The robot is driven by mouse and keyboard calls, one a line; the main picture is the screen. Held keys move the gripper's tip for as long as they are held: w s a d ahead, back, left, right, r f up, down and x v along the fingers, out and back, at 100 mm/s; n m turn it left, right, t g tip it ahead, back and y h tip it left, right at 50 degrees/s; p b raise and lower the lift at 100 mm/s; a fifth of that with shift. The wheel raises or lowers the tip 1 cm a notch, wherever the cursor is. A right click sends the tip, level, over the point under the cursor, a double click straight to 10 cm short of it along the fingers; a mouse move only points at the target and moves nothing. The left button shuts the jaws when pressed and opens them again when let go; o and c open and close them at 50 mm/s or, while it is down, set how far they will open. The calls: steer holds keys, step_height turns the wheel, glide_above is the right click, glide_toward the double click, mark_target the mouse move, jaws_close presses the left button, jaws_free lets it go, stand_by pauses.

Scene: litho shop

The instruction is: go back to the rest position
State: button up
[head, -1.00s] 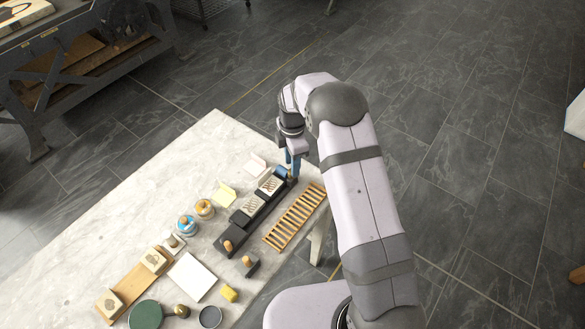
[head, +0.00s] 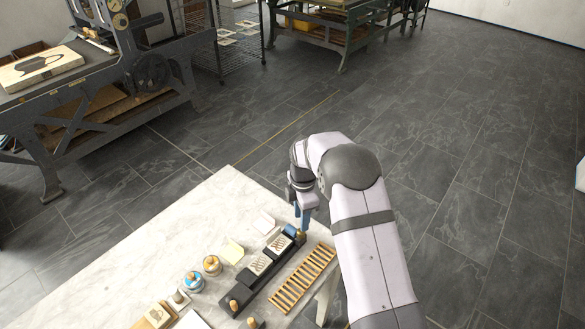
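My gripper (head: 302,218) points down at the far right end of the long dark rack on the white table, with its blue fingers beside a small blue block (head: 290,230). The fingers are small and partly overlapped in this view, so I cannot tell whether they are open or shut, or whether they touch anything. My arm reaches in from the lower right.
The white marble-look table (head: 190,225) holds a dark rack (head: 250,290) with pale blocks, a slatted wooden rack (head: 303,280), jars (head: 194,281) and small pads. A press (head: 120,60) stands at upper left. Bare floor (head: 470,190) lies to the right.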

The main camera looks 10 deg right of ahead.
steer(key=m, duration=0.4)
steer(key=shift+w+m, duration=0.2)
steer(key=shift+m, duration=0.2)
steer(key=shift+s+f+m, duration=0.15)
steer(key=shift+m, duration=0.95)
steer(key=s+f+m, duration=0.1)
steer(key=s+m, duration=0.1)
steer(key=s, duration=0.1)
steer(key=s+f+m+g, duration=0.1)
steer(key=s+f+m, duration=0.1)
steer(key=s, duration=0.1)
steer(key=s+d+f+m+g, duration=0.1)
steer(key=s+m, duration=0.1)
steer(key=s, duration=0.1)
steer(key=shift+s+f, duration=0.1)
steer(key=shift+f, duration=0.2)
steer(key=s+d+r+m, duration=0.1)
steer(key=s+r+m, duration=0.15)
steer(key=s, duration=0.45)
steer(key=s+d+r+m+g, duration=0.1)
steer(key=s+r+m, duration=0.1)
steer(key=s+r, duration=0.35)
steer(key=s+d+r+m, duration=0.2)
steer(key=s, duration=0.7)
step_height(320, 180, up, 6)
steer(key=w+d+m+t, duration=0.1)
steer(key=w+t, duration=0.1)
steer(key=t, duration=0.1)
steer(key=shift+w, duration=0.15)
